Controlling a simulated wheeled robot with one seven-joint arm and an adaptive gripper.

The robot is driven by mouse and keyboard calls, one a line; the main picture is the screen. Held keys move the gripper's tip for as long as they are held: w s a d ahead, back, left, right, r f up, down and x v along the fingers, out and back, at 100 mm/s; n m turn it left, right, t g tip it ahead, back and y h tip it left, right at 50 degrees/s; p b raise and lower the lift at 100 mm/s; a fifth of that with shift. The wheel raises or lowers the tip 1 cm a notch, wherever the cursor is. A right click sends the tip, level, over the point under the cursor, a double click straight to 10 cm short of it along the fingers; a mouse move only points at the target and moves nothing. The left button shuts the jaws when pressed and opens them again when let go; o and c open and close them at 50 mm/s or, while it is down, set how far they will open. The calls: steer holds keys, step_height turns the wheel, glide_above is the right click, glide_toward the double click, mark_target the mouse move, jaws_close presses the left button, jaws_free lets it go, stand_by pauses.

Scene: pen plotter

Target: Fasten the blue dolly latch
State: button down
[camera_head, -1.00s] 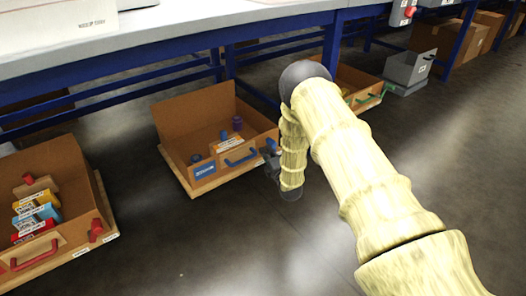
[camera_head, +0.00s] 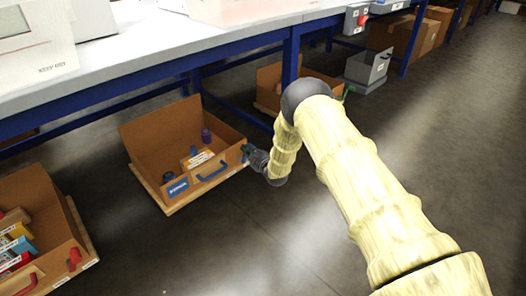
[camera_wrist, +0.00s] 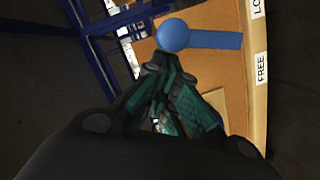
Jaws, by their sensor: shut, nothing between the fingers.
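The dolly with the blue handle (camera_head: 212,172) is a brown open box on a wooden base, left of my arm. In the wrist view its blue latch shows as a round knob (camera_wrist: 173,35) with a flat bar (camera_wrist: 217,39) pointing right, on the brown wall. White labels reading "FREE" (camera_wrist: 261,68) and, cut off, "LO" (camera_wrist: 257,8) are to its right. My gripper (camera_wrist: 160,72) is shut and empty, its tips just below the knob; I cannot tell whether they touch. In the head view my gripper (camera_head: 250,155) is at the box's right front corner.
A second dolly with a red handle (camera_head: 20,286) stands at the lower left. Another with a green handle (camera_head: 347,91) is behind my arm. The workbench (camera_head: 215,45) with blue legs runs above them. The floor (camera_head: 270,235) in front is clear.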

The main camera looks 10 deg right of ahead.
steer(key=shift+w+d, duration=0.55)
steer(key=shift+d, duration=0.2)
steer(key=shift+d+p, duration=0.1)
steer(key=shift+p, duration=0.2)
